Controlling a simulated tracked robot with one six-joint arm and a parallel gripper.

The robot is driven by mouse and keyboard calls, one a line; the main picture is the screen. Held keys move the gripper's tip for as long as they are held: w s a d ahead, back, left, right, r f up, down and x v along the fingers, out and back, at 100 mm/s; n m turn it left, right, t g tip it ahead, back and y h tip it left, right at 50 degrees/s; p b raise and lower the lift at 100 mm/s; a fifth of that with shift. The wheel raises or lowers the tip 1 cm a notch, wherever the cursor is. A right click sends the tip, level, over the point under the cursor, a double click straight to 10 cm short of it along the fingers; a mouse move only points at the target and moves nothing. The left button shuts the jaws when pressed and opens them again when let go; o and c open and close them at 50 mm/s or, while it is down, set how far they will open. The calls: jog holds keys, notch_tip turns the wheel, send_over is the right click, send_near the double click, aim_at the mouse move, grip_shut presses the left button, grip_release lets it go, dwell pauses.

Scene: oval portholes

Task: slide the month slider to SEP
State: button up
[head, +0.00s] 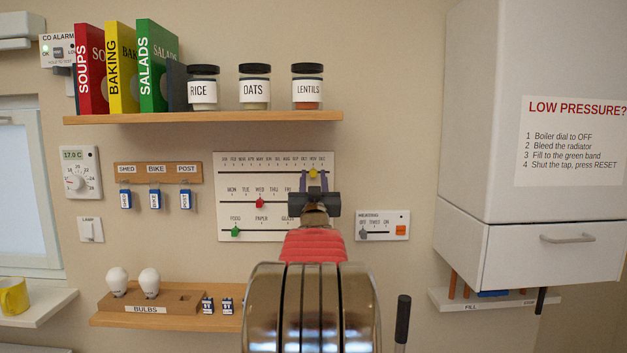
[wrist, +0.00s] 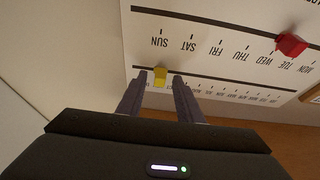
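The white calendar board (head: 275,218) hangs on the wall with three slider tracks. The month slider is the yellow knob (head: 313,173) on the top track, near the right end, about under NOV; the tiny labels are hard to read. My gripper (head: 313,176) is at the board with its two fingers open, one on each side of the yellow knob. The wrist view, turned upside down, shows the yellow knob (wrist: 160,76) between the fingertips (wrist: 159,82), with a gap visible on both sides. SEP lies to the knob's left in the head view.
A red knob (head: 260,203) sits on the weekday track at WED and a green knob (head: 236,232) at FOOD. A wooden shelf (head: 205,118) with books and jars is above. The heating panel (head: 382,225) is right of the board.

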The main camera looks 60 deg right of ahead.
jog(key=shift+c, duration=0.6)
grip_shut()
